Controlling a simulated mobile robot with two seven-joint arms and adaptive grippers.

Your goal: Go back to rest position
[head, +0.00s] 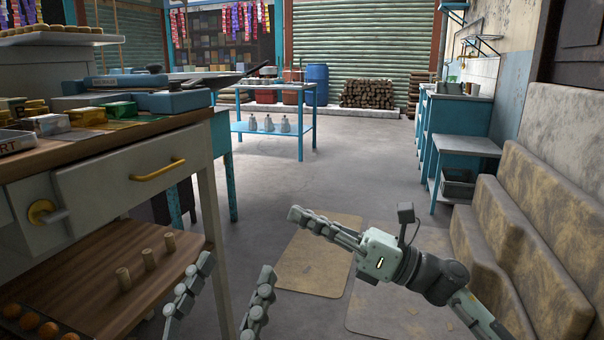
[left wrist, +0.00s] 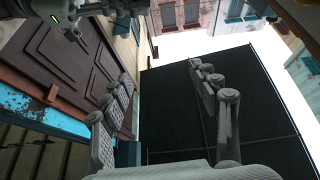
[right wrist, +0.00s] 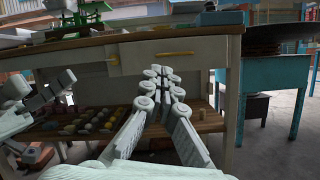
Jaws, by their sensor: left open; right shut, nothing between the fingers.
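My left gripper (head: 225,290) is at the bottom of the head view, beside the lower shelf of the wooden table. Its two fingers stand apart with nothing between them. In the left wrist view the left gripper (left wrist: 165,100) is also wide open, before a dark panel and building fronts. My right gripper (head: 296,215) is at the centre of the head view, over the floor, its fingers together and empty. In the right wrist view the right gripper (right wrist: 165,75) points toward the table's drawer front and lower shelf without visibly holding anything.
The table (head: 120,165) with a drawer (head: 130,180) stands at the left, with boxes on top. Small cylinders (head: 123,279) stand on its lower shelf (head: 95,285). Brown cushioned steps (head: 520,240) are at the right. A blue table (head: 270,127) stands further back.

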